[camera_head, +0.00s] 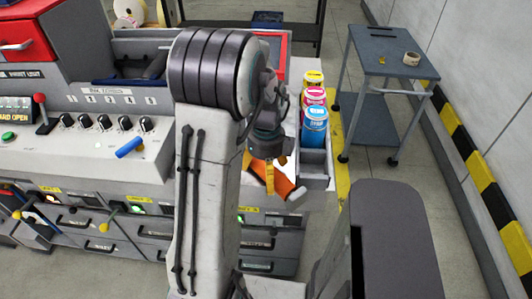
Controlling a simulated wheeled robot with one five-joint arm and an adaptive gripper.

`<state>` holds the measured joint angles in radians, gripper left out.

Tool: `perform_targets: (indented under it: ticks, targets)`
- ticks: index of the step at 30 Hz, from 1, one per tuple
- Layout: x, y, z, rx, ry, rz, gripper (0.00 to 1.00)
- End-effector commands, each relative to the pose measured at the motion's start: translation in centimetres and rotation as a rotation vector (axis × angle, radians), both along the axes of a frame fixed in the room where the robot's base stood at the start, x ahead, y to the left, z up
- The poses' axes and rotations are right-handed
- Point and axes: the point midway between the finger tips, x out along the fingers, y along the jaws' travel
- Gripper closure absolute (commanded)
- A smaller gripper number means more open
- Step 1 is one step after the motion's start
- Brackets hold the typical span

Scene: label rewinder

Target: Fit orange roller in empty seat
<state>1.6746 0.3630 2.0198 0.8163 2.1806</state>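The orange roller (282,184) has a pale grey end. It lies slanted at the right end of the machine, beside a grey holder with ink bottles. My gripper (264,177) points down at it, and a yellow finger overlaps the roller's middle. My arm and the gripper body hide part of the roller and the other finger. I cannot tell whether the fingers are closed on it or only around it. I cannot make out the empty seat; my arm covers much of the machine's right part.
Pink, yellow and blue ink bottles (314,127) stand right behind the roller. The machine's control panel (85,130) has knobs and a blue-handled lever (129,148). A grey cart (385,55) with a tape roll (411,58) stands at the back right. A striped wall edge (480,180) bounds the right.

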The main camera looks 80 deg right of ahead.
Motion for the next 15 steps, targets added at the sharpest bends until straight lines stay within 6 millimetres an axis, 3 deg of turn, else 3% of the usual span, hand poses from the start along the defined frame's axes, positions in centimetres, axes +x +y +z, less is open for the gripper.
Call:
perform_targets:
  ticks: [15]
  targets:
    - [-0.1,-0.5,8.5,-0.004,0.000,0.000,0.09]
